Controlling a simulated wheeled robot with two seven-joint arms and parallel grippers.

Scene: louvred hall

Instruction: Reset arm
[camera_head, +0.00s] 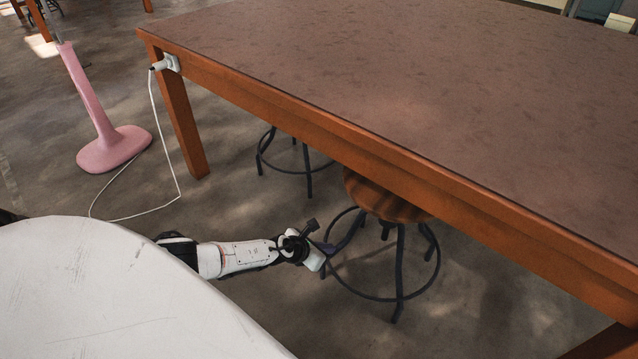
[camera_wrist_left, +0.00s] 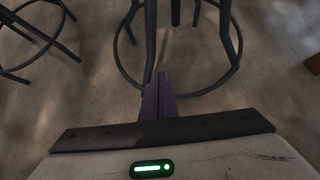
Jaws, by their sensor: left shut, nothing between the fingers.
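My left arm reaches out low from behind the white body panel in the head view. Its gripper (camera_head: 333,247) is in front of the near stool, below the table's front edge. In the left wrist view the left gripper (camera_wrist_left: 159,80) shows as two dark fingers pressed together, shut and empty, pointing toward the stool's legs. I cannot tell from these views how close the fingertips are to the legs. My right gripper is in neither view.
A large table (camera_head: 430,75) with an orange-brown frame fills the upper right. A wooden-topped stool (camera_head: 385,198) stands partly under it, another stool (camera_head: 290,160) behind. A pink stand (camera_head: 112,148) and a white cable (camera_head: 165,120) are at left. Floor between is clear.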

